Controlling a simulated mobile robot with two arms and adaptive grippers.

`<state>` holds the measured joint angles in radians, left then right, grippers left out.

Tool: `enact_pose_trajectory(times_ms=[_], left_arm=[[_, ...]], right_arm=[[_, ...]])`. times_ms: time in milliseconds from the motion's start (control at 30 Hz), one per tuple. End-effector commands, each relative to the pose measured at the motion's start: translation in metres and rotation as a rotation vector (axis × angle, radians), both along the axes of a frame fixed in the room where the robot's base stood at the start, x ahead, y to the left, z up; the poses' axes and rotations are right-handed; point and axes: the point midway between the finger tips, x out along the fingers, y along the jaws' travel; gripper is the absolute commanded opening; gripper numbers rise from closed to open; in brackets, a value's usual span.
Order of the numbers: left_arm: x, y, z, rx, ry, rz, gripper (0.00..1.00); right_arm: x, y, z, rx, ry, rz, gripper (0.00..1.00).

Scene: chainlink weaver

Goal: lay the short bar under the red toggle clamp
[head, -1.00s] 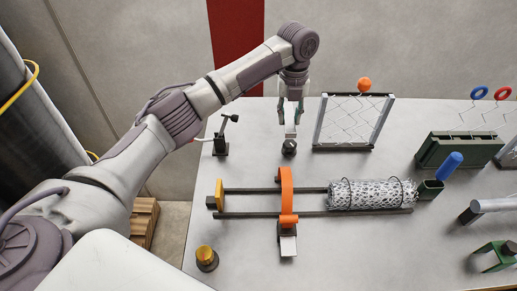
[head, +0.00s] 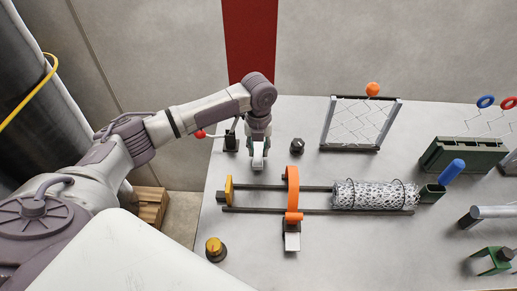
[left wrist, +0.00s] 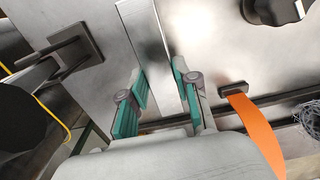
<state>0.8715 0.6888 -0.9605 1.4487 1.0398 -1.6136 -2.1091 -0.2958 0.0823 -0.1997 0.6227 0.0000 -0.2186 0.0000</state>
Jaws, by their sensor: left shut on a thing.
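My left gripper (head: 258,141) points down over the table's left part, shut on the short bar (head: 258,160). In the left wrist view the metal bar (left wrist: 147,38) runs between the teal-padded fingers (left wrist: 165,92). The red toggle clamp (head: 199,134) shows its red tip at the table's back left edge, with its dark base (head: 231,144) just left of my gripper. My arm covers part of the clamp. A dark square base with a post (left wrist: 78,48), apparently the clamp's, shows left of the bar in the left wrist view. My right gripper is out of view.
A black knob (head: 297,145) stands right of my gripper. In front are dark rails with an orange arch (head: 292,190) and a mesh roll (head: 375,195). A framed wire panel (head: 360,122) stands behind. A yellow-topped button (head: 215,248) is at the front left.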

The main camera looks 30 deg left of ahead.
Motion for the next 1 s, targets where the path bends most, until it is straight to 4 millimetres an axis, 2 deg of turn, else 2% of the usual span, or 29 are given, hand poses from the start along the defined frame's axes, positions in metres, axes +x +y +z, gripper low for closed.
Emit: enact_pose_trajectory(times_ms=[133,500,533,633,667,1000], left_arm=[[0.001,-0.001,-0.011,-0.002,-0.003,0.001,0.0],[0.001,-0.001,-0.016,-0.001,-0.003,0.001,0.0],[0.0,0.0,-0.017,0.0,-0.001,0.0,0.36],[0.0,0.0,-0.016,0.0,-0.001,0.0,0.52],[0.0,0.0,-0.016,0.0,-0.001,0.0,0.56],[0.001,0.0,-0.013,0.0,-0.002,0.0,0.56]], right_arm=[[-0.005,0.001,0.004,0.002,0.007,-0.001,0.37],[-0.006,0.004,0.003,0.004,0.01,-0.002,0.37],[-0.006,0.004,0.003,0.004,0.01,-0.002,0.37],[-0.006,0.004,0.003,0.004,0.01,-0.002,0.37],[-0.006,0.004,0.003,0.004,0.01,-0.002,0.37],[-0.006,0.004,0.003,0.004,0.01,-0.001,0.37]])
